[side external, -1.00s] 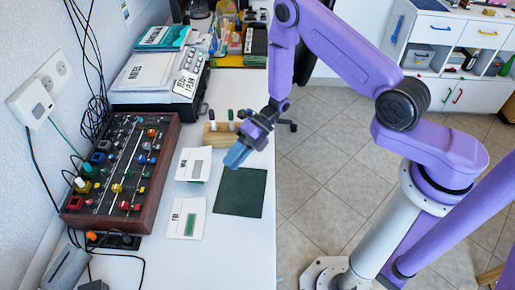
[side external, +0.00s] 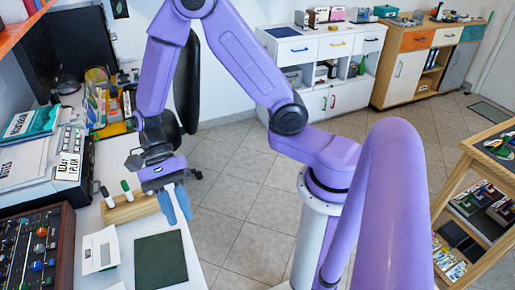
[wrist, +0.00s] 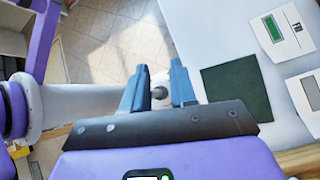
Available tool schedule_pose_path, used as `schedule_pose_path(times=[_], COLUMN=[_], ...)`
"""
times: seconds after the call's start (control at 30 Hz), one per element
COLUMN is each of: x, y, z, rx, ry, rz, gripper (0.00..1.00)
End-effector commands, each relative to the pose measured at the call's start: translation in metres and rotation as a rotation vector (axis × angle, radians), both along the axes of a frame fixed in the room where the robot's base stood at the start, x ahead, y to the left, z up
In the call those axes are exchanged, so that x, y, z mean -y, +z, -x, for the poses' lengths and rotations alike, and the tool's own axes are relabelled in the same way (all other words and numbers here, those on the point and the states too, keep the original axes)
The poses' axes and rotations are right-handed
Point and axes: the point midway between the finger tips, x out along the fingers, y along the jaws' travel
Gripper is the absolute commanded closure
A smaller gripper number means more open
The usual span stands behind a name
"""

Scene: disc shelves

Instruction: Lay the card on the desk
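My gripper (side external: 176,207) points down beside the desk's right edge, near the far right corner of a dark green square (side external: 160,262). The green square also shows there (wrist: 236,92), flat on the white desk (wrist: 205,35). White card-like pieces lie on the desk: one with a green window (wrist: 283,29) and one with a grey window (wrist: 310,93). The grey-windowed one is also in the side view (side external: 99,251). I cannot tell which piece is the card.
A wooden block (side external: 131,209) with upright markers stands just behind the green square. A control panel (side external: 35,250) with knobs and a stack of papers (side external: 25,165) fill the left of the desk. Open tiled floor (side external: 235,190) lies to the right.

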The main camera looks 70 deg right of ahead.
Motion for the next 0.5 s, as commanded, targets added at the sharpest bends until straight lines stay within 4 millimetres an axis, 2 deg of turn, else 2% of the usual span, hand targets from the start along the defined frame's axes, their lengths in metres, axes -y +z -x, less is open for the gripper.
schedule_pose_path(times=[0.2,0.5], x=[0.033,0.085], y=[0.031,0.062], z=[0.046,0.094], rx=[0.261,0.576], ry=[0.507,1.216], rz=[-0.099,-0.238], gripper=[0.73,0.73])
